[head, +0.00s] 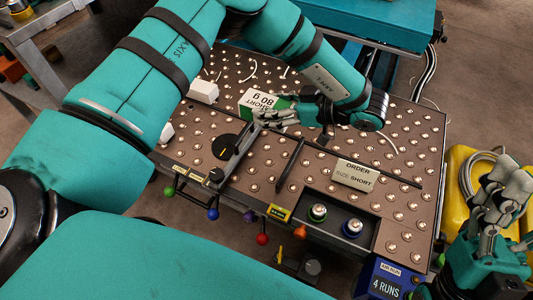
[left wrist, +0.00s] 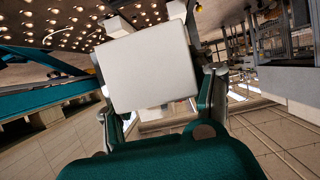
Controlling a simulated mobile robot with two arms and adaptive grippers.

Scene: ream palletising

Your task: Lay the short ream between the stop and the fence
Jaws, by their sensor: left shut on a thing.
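The short ream (head: 257,99), white and green and marked SHORT 80 g, is over the ball-studded table. My left gripper (head: 275,119) is shut on it. In the left wrist view the pale end of the ream (left wrist: 148,68) fills the space between the fingers; its underside is hidden, so I cannot tell whether it touches the table. A long thin dark rail, seemingly the fence (head: 385,173), runs across the table to the right. A short dark bar, perhaps the stop (head: 290,165), stands in front of the ream. My right gripper (head: 492,205) is at the lower right, away from the table.
A grey bar (head: 238,150) with a knob lies left of the dark bar, near a black disc (head: 226,147). White blocks (head: 203,91) sit at the table's left. An order card (head: 355,175) reads SIZE SHORT. Coloured knobs line the front edge. Yellow containers (head: 459,192) stand right.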

